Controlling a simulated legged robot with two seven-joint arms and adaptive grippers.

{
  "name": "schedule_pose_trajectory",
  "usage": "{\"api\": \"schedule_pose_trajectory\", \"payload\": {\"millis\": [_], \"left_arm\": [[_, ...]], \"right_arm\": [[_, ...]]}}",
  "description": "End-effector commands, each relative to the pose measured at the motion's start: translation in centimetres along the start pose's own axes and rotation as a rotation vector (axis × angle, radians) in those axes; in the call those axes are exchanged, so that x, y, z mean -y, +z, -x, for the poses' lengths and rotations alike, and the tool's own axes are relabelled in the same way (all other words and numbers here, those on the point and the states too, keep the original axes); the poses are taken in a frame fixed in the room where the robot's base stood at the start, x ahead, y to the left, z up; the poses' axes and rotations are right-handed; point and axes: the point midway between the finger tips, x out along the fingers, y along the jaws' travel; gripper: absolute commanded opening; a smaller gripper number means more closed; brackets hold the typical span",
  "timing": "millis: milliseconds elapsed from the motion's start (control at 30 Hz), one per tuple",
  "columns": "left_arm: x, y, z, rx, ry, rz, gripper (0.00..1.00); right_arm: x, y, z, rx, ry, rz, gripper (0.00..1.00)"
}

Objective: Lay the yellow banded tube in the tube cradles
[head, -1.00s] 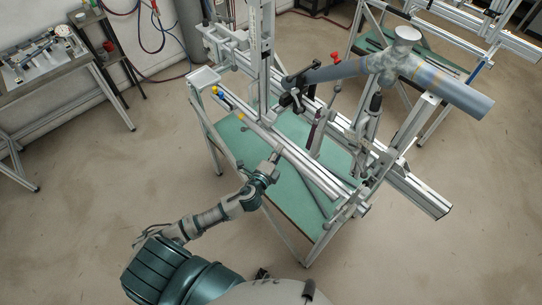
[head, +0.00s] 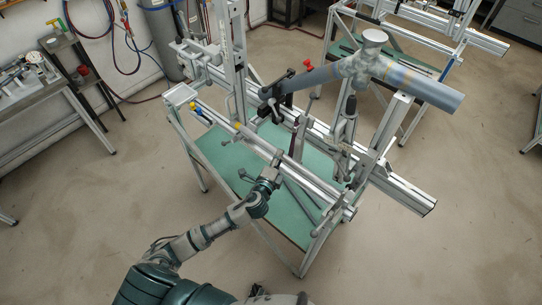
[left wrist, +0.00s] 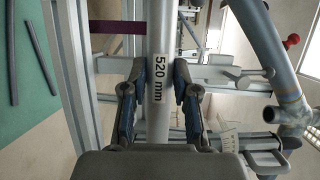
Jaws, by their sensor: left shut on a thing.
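My left gripper (head: 272,172) reaches over the front rail of the jig. In the left wrist view its two fingers (left wrist: 159,88) are shut on a pale grey tube (left wrist: 160,35) with a black-on-white "520 mm" label. No yellow band shows on the visible part of this tube, and its ends are out of view. A large blue-grey tube (head: 425,88) with faint yellowish bands sits high on the jig. I cannot tell which parts are the tube cradles.
The jig's aluminium rails (head: 395,185) and upright posts crowd around the gripper. A green tabletop (head: 215,155) lies below, with dark rods on it (left wrist: 36,52). A red knob (head: 309,64) and black clamp stand beyond. Open floor lies in front.

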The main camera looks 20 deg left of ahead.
Motion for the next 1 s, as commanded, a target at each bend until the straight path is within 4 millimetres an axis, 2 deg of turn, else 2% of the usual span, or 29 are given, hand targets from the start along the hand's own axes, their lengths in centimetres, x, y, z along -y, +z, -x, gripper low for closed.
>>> {"api": "schedule_pose_trajectory", "payload": {"millis": [300, 500, 933, 1000], "left_arm": [[-0.1, -2.4, 0.9, -0.001, -0.002, 0.005, 0.00], [-0.1, -3.8, 1.6, -0.001, -0.003, 0.006, 0.00], [0.6, -5.3, -2.0, 0.000, -0.004, 0.004, 0.00], [-0.3, -5.3, -2.0, 0.000, -0.003, 0.003, 0.00]], "right_arm": [[-1.8, 0.4, -0.3, 0.005, 0.020, 0.003, 0.40], [-2.1, 0.6, -0.5, 0.006, 0.025, 0.003, 0.40], [-0.2, 0.1, -0.5, 0.001, 0.002, -0.001, 0.40], [-0.3, 0.2, -1.1, 0.002, 0.003, -0.001, 0.40]]}}
